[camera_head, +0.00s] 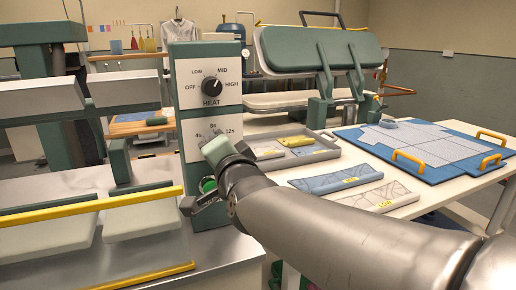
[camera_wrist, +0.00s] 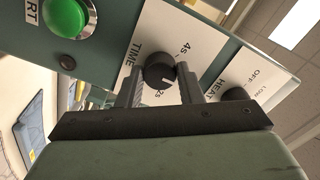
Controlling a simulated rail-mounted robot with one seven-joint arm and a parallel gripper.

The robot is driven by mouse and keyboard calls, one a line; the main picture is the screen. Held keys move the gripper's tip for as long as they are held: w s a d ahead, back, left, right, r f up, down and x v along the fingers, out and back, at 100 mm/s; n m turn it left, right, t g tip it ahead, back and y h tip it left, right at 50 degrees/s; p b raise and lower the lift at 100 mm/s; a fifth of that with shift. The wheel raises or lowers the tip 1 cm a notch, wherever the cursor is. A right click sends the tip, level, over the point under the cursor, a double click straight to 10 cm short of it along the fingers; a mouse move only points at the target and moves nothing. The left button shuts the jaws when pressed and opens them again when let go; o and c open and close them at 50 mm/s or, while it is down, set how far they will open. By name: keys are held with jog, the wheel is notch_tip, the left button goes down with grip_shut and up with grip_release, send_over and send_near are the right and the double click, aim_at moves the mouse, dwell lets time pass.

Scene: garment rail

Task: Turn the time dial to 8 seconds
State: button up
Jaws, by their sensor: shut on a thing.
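The time dial (camera_wrist: 157,71) is a round black knob with a white pointer line, on the white control panel. In the wrist view my gripper (camera_wrist: 158,80) has one finger on each side of it and is shut on it. The pointer slants toward the right finger, between the 4s mark and the partly covered 12s mark. The 8s mark is hidden in the wrist view.
The heat dial (camera_head: 212,86) sits above, its pointer toward the upper right; it also shows in the wrist view (camera_wrist: 233,95). A green start button (camera_wrist: 64,17) is below the time dial. A grey tray (camera_head: 325,152) and blue board (camera_head: 425,150) lie on the table at right.

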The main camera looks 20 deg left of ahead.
jog(key=o, duration=1)
jog(key=shift+s, duration=0.1)
jog(key=v, duration=0.7)
jog(key=shift+s+d+b, duration=0.1)
jog(key=shift+d+b, duration=0.05)
jog(key=shift+b, duration=0.25)
